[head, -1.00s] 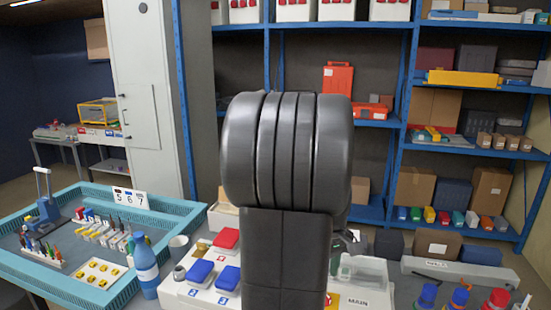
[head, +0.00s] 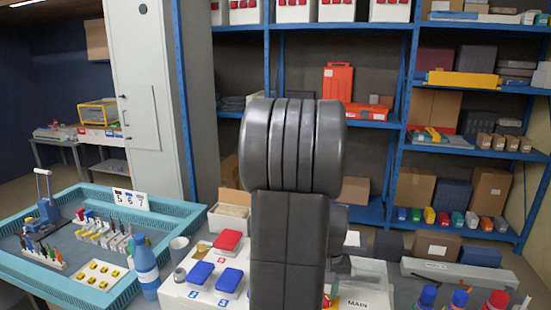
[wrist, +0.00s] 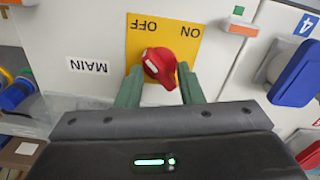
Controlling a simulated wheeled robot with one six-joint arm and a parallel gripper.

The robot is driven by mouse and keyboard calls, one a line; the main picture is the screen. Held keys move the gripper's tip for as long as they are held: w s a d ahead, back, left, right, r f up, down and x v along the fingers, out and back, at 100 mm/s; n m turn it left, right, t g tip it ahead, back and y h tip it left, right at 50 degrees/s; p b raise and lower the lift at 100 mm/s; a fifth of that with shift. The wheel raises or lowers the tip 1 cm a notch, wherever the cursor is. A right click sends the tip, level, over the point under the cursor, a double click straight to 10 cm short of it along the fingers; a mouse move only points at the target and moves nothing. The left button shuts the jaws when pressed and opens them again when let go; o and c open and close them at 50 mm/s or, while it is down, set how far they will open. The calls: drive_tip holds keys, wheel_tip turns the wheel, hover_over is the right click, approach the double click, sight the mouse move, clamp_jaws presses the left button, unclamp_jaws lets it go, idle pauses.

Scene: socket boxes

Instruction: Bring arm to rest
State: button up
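My gripper (wrist: 160,84) shows in the wrist view with its two green fingers apart. A red knob (wrist: 158,66) on a yellow plate (wrist: 135,42) marked ON and OFF lies just past and between the fingertips. I cannot tell whether the fingers touch it. Nothing is seen clamped between them. In the head view my dark arm stands upright in the middle and hides the gripper and most of the area around the knob.
A white MAIN label (head: 357,303) is right of my arm. Red and blue covers (head: 229,241) sit on the white box to its left. A blue bottle (head: 145,266) stands by a teal tray (head: 110,282). Colored-cap bottles (head: 461,299) stand front right. Blue shelves (head: 381,213) are behind.

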drive_tip(key=shift+m, duration=1.3)
